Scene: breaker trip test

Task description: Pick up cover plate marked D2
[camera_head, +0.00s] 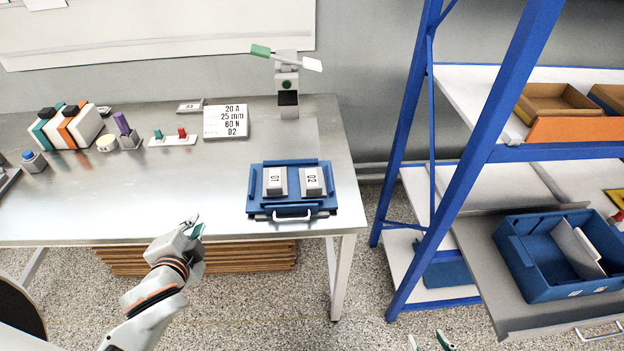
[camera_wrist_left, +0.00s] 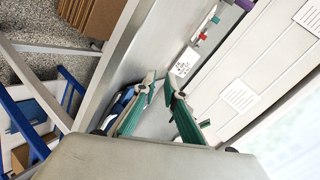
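The cover plate marked D2 (camera_head: 313,188) is a light grey block with a black label. It sits in the right half of a blue tray (camera_head: 256,209) at the table's front right. A matching plate marked D1 (camera_head: 274,190) lies left of it. My left gripper (camera_head: 198,223) is at the table's front edge, left of the tray and apart from it. Its green-lined fingers (camera_wrist_left: 160,82) are apart with a narrow gap and nothing between them in the left wrist view. My right gripper (camera_head: 430,343) shows only two separated fingertips at the bottom edge.
A sign (camera_head: 226,121) reading 20 A, 25 mm, 60 N, D2 stands behind the tray, near a grey test device (camera_head: 287,80). Switches and coloured blocks (camera_head: 68,127) fill the back left. A blue-framed shelf (camera_head: 476,150) with bins stands right. The table's front middle is clear.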

